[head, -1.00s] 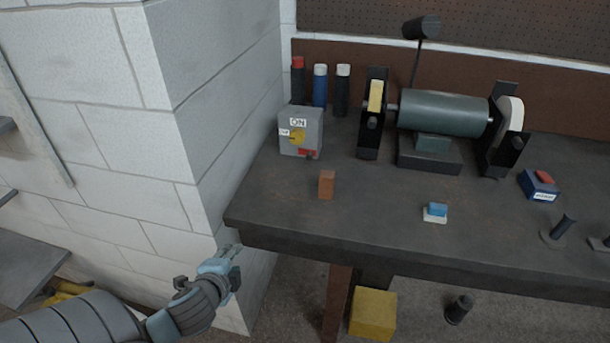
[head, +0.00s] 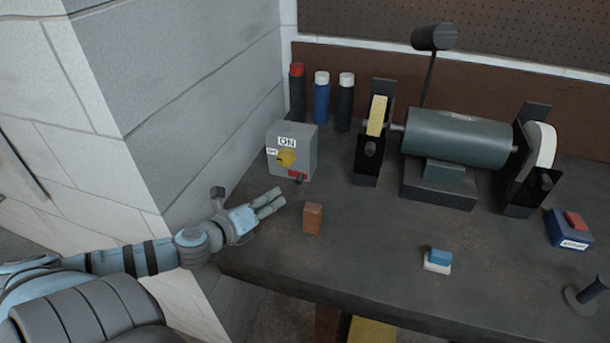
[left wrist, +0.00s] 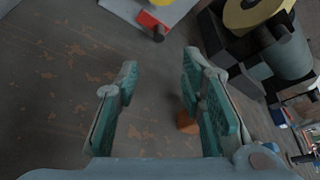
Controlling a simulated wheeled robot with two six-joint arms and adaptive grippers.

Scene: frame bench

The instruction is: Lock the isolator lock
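The isolator (head: 292,150) is a grey box at the back left of the bench, with a yellow rotary knob (head: 286,158) and ON and OFF labels. A red lock part (head: 297,175) with a dark end sits low on its front; it also shows at the top of the left wrist view (left wrist: 152,22). My left gripper (head: 274,202) is just in front of the isolator and low over the bench, apart from the red part. In the left wrist view its two fingers (left wrist: 160,85) are spread with nothing between them. My right gripper is in neither view.
An orange-brown block (head: 313,218) stands close to the right of my left gripper. A bench grinder (head: 455,145) stands at the back right. Several bottles (head: 321,98) stand behind the isolator. A white block wall (head: 180,90) is close on the left.

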